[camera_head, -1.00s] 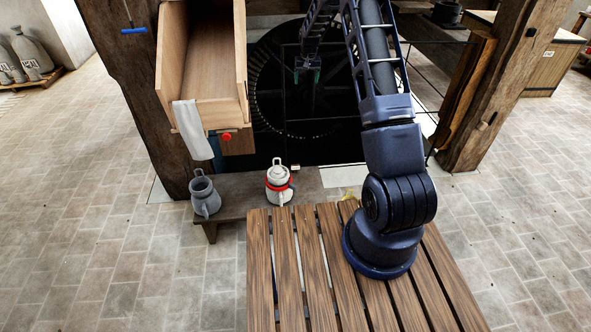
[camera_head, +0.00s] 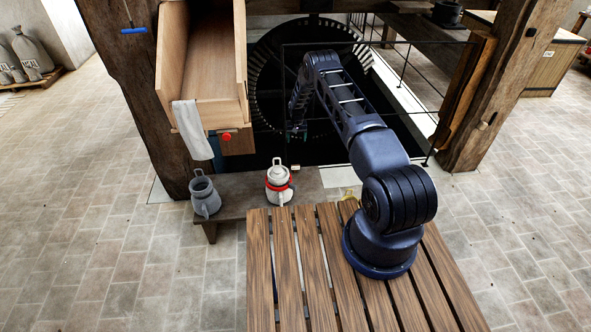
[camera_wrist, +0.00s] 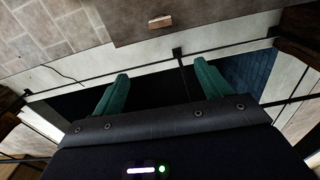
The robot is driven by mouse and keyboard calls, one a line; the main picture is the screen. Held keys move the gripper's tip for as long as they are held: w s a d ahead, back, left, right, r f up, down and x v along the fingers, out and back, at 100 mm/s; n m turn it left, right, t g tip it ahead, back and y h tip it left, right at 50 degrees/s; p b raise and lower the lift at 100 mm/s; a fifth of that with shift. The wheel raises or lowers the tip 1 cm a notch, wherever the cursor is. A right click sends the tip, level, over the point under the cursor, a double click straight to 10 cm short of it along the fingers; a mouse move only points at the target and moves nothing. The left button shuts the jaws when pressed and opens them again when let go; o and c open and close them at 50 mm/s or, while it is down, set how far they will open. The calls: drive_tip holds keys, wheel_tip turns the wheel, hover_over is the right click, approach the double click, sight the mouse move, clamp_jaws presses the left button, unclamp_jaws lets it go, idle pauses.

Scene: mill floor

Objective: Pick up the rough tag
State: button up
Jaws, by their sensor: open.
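A small pale, block-like piece lies at the back edge of the low bench, just right of the white jug; in the head view (camera_head: 295,168) it is tiny, and in the wrist view (camera_wrist: 160,21) it is light brown and lies near the top. It may be the rough tag; I cannot read any marking on it. My gripper (camera_wrist: 161,68) is open, its two green fingers apart with nothing between them. The piece is ahead of the fingertips and apart from them. In the head view my gripper (camera_head: 297,132) hangs over the dark pit behind the bench.
The low bench (camera_head: 240,186) holds a grey jug (camera_head: 205,196) and a white jug with red bands (camera_head: 279,184). A wooden chute (camera_head: 202,75) with a white cloth (camera_head: 192,130) hangs above left. A thin black railing (camera_head: 400,85) fences the pit and large gear wheel (camera_head: 268,72).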

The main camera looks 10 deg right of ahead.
hover_over(295, 169)
wheel_tip(295, 169, down, 10)
drive_tip(key=r, duration=0.1)
drive_tip(key=shift+w+d+f, duration=0.1)
drive_tip(key=shift+w+f, duration=0.05)
drive_tip(key=shift+f, duration=1.7)
drive_tip(key=shift+w+d+f, duration=0.1)
drive_tip(key=shift+w+f, duration=0.05)
drive_tip(key=shift+f, duration=1.7)
drive_tip(key=shift+w+f, duration=0.15)
drive_tip(key=shift+f, duration=1.7)
drive_tip(key=c, duration=1)
